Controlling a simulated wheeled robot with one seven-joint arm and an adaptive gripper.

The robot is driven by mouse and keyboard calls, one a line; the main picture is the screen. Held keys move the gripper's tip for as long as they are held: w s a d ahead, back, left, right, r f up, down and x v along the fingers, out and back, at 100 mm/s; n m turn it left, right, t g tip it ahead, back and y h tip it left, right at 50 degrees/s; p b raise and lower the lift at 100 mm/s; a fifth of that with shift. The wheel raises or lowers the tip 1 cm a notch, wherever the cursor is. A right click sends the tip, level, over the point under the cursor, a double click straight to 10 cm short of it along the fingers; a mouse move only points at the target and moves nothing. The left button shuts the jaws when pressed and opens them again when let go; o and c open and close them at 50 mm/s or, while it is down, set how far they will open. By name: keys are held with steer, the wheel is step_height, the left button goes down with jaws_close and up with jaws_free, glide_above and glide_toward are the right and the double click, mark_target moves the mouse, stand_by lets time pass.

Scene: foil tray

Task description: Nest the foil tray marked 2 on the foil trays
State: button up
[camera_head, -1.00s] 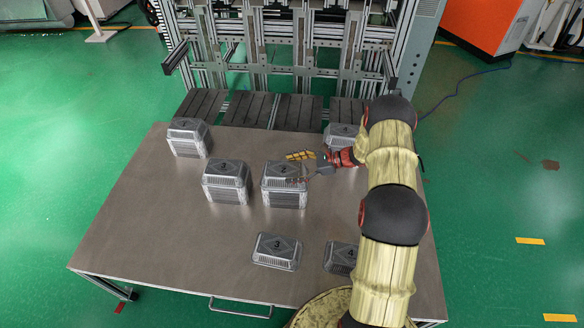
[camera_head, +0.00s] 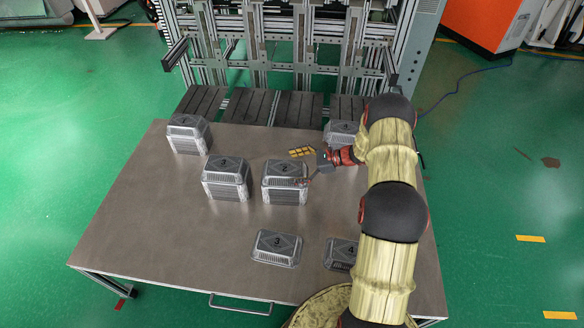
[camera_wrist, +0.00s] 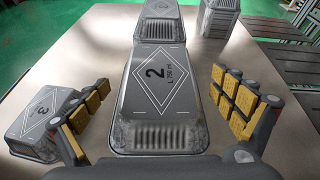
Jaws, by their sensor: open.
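The foil tray marked 2 (camera_head: 285,170) lies upside down, level, on top of the near-middle stack of foil trays (camera_head: 285,198). In the wrist view the tray marked 2 (camera_wrist: 155,85) fills the middle, its number facing up. My gripper (camera_head: 304,167) is open at the right side of this stack. In the wrist view my gripper's yellow-padded fingers (camera_wrist: 160,80) stand apart on either side of the tray, with gaps showing. Another stack of foil trays (camera_head: 226,185) stands just to the left.
A further foil tray stack (camera_head: 188,138) stands at the far left. A tray (camera_head: 342,130) at the back right is partly hidden by my arm. Trays marked 3 (camera_head: 277,248) and 4 (camera_head: 340,253) lie at the front. The table's (camera_head: 150,240) front left is clear.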

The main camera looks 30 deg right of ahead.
steer(key=v, duration=1.2)
stand_by(0.6)
steer(key=s+a+f+n+g, duration=0.2)
steer(key=s+f+n+g, duration=0.1)
steer(key=s+f, duration=0.3)
steer(key=s+a+r+n+g+h, duration=0.2)
steer(key=s+a+r+n, duration=0.1)
steer(key=s+r, duration=0.25)
steer(key=s+a+r+n+t+h, duration=0.1)
steer(key=s+a+r+n+h, duration=0.2)
steer(key=s+a+r+n, duration=0.3)
steer(key=s+a+r+n+t+h, duration=0.1)
steer(key=s+a+r+n+h, duration=0.2)
steer(key=r, duration=1.3)
steer(key=s+a+r+n+t+h, duration=0.1)
steer(key=s+a+r+n+h, duration=0.2)
steer(key=s+a+r+n, duration=0.5)
steer(key=s+a+r, duration=0.1)
steer(key=a+r, duration=0.2)
steer(key=shift+a+r+n+h, duration=0.2)
steer(key=shift+r+n+h, duration=0.1)
